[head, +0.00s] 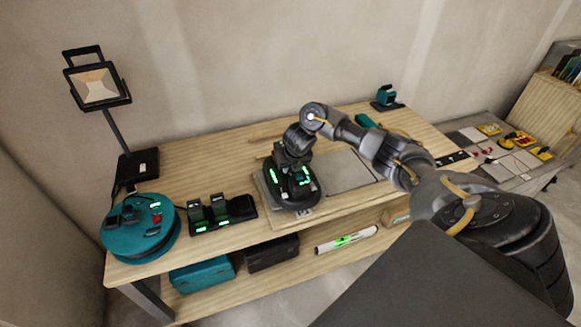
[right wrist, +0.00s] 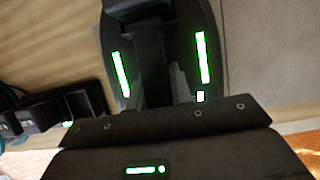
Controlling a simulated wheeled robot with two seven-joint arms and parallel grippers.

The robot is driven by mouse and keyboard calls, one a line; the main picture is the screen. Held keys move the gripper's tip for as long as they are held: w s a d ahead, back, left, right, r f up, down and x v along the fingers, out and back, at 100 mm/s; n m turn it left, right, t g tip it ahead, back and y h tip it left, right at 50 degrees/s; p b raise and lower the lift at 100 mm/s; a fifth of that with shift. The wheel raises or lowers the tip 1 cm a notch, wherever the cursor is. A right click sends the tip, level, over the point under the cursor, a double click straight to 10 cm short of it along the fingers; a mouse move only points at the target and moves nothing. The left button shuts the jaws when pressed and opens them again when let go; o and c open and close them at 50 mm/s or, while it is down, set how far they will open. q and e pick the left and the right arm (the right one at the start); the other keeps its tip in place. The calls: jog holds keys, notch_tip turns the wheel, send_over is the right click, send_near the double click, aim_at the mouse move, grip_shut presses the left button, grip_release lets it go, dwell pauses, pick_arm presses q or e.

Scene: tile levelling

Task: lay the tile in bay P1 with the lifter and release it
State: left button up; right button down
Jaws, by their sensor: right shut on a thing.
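The lifter (head: 291,190) is a dark rounded tool with green lit strips, at the left end of the pale board on the bench. My right gripper (head: 294,165) is shut on the lifter's handle from above. In the right wrist view the lifter (right wrist: 120,72) fills the upper middle. A grey edge under the lifter in the head view looks like a tile (head: 264,205), mostly hidden. I cannot tell whether it rests in the bay, and no P1 mark is readable. A grey tile (head: 346,172) lies just right of the lifter. My left gripper is not in view.
A charger with two dark packs (head: 222,211) and a teal cable reel (head: 140,230) stand left of the lifter. A work lamp (head: 98,85) stands behind the reel. Teal and dark cases (head: 202,275) sit on the lower shelf. A second surface with tiles (head: 515,163) is at right.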

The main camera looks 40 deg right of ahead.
jog(key=shift+w+f+b, duration=0.1)
jog(key=shift+f+b, duration=0.2)
jog(key=shift+b, duration=0.05)
dwell(0.6)
jog(key=c, duration=1.2)
grip_release()
jog(key=shift+o, duration=0.2)
jog(key=shift+s+f, duration=0.2)
jog(key=shift+s, duration=0.05)
jog(key=p+v, duration=0.1)
jog(key=v, duration=0.2)
jog(key=p+v, duration=0.1)
jog(key=v, duration=0.3)
jog(key=p+v, duration=0.1)
jog(key=v, duration=0.2)
jog(key=shift+w+r+p, duration=0.2)
jog(key=shift+r+p, duration=0.05)
jog(key=shift+p, duration=0.05)
jog(key=shift+s+a+r, duration=0.1)
jog(key=shift+s+r, duration=0.1)
jog(key=shift+r, duration=0.15)
